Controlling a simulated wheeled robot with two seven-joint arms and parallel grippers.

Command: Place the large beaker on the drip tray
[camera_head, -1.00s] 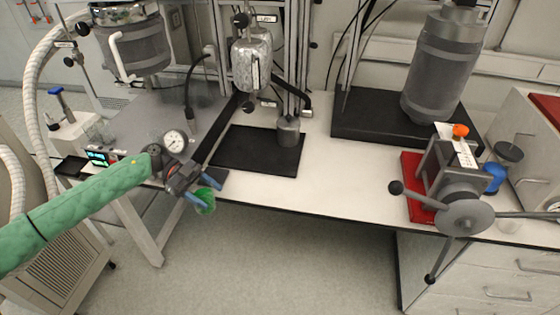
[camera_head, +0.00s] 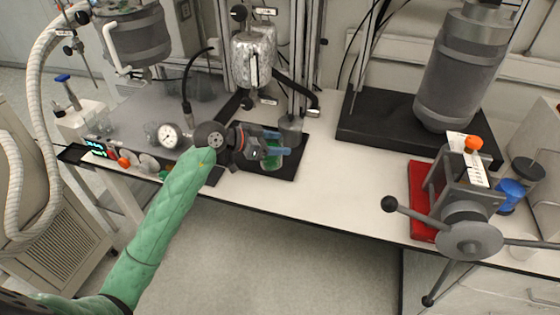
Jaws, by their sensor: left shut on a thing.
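My left gripper (camera_head: 275,145) is shut on a clear beaker with green contents (camera_head: 271,160), which is partly hidden by the blue fingertips. The beaker looks upright and is over the flat black tray (camera_head: 290,171) below the foil-wrapped vessel. I cannot tell whether its bottom touches the tray. My gripper and wrist hide much of the tray's left part. My right gripper is not in view.
A grey metal cup (camera_head: 290,130) stands on the tray's back right, close beside the fingertips. The foil-wrapped vessel (camera_head: 252,62) hangs above on a stand. A red-based clamp device (camera_head: 421,190) stands at the right. The white bench (camera_head: 345,185) between is clear.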

